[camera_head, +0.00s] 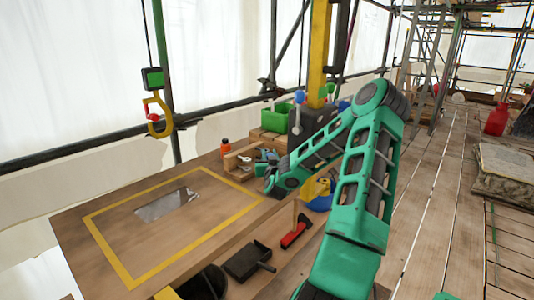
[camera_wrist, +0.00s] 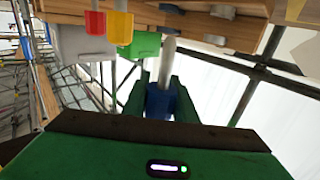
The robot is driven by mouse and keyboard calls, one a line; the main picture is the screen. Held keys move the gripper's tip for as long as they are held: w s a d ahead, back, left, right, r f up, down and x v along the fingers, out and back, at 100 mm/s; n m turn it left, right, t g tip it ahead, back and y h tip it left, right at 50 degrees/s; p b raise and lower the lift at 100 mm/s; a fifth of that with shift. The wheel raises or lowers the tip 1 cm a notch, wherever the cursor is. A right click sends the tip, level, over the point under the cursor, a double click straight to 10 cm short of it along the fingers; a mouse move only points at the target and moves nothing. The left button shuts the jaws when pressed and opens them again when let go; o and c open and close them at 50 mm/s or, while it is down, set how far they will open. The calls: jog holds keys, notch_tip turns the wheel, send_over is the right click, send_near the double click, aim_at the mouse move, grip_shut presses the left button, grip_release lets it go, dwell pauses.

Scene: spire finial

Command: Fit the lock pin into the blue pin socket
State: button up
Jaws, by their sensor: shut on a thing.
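My gripper (camera_wrist: 160,98) is shut on the lock pin, which has a blue head (camera_wrist: 160,102) and a pale metal shaft (camera_wrist: 167,60). The shaft points away from the green fingers, toward the wooden shelf in the wrist view, and its tip appears free. In the head view my gripper (camera_head: 266,156) is by the wooden blocks at the back of the bench, and the pin is too small to make out.
A wooden shelf (camera_wrist: 240,36) holds small tools. The bench (camera_head: 75,235) has a yellow-outlined area, a red-headed tool (camera_head: 296,232) and a black dustpan (camera_head: 247,262).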

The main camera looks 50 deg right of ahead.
notch_tip(320, 180, down, 2)
jog(key=shift+f, duration=0.25)
jog(key=shift+s, duration=0.1)
dwell(1.4)
jog(key=shift+f, duration=2.45)
dwell(0.4)
jog(key=o, duration=1.1)
jog(key=shift+o, duration=0.2)
jog(key=v, duration=1)
jog(key=shift+s+a, duration=0.15)
jog(key=shift+a, duration=0.05)
